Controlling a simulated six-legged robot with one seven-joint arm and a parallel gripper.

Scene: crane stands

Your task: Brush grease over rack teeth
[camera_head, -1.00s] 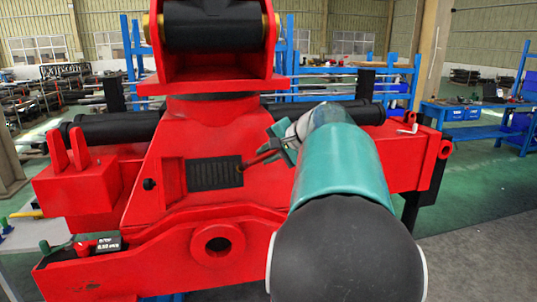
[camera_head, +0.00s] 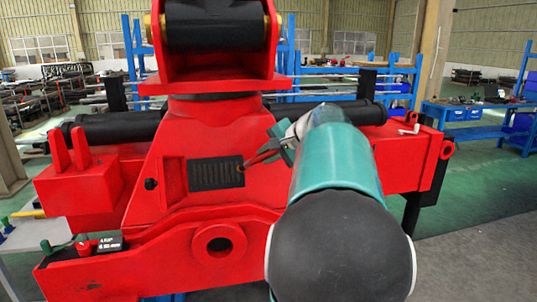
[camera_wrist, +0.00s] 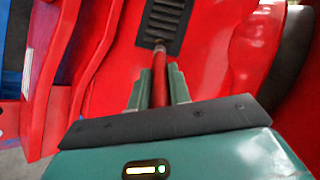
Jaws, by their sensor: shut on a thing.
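The rack (camera_head: 215,173) is a dark, ribbed rectangular panel set in a recess of the red crane stand (camera_head: 150,210). In the wrist view the rack (camera_wrist: 168,20) runs up from the brush tip to the top edge. My gripper (camera_head: 278,150) is shut on the red handle of a brush (camera_head: 258,160). The brush (camera_wrist: 159,78) points straight ahead between the two green fingers (camera_wrist: 160,85). Its dark tip (camera_wrist: 159,46) lies at the near end of the rack, the right end in the head view. I cannot tell whether it presses on the teeth.
A blue workbench (camera_head: 470,112) stands behind at right. Red castings surround the recess closely.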

